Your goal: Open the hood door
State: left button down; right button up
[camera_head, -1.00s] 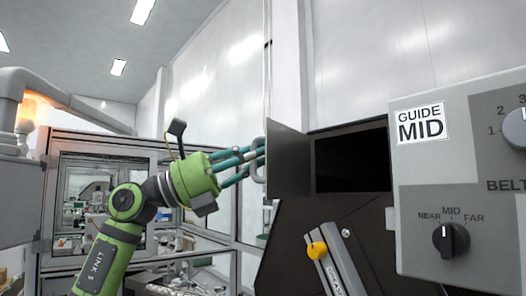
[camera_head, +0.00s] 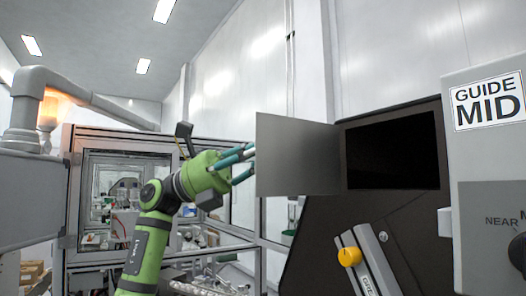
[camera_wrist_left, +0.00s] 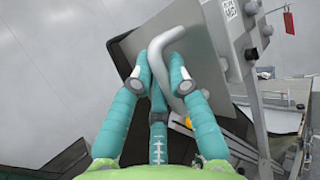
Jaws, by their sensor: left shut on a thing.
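The hood door (camera_head: 297,157) is a flat grey panel. It stands swung out to the left of a dark rectangular opening (camera_head: 393,152) in the dark hood. My left gripper (camera_head: 247,160), with teal fingers on a green body, is at the door's outer left edge. In the left wrist view, the fingers of my left gripper (camera_wrist_left: 160,72) are closed around the light grey bar handle (camera_wrist_left: 168,38) on the door (camera_wrist_left: 124,48). In the head view the handle is hidden behind the door. My right gripper is not in view.
A grey control box (camera_head: 490,60) with a "GUIDE MID" label stands close at the right. A bracket with a yellow knob (camera_head: 349,256) sits below the opening. A framed machine enclosure (camera_head: 75,180) and grey pipe (camera_head: 29,100) are at the left.

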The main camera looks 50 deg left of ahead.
pick_arm(q)
jog(key=c, duration=1.4)
grip_release()
jog(key=v, duration=1.2)
jog(key=shift+a, duration=0.1)
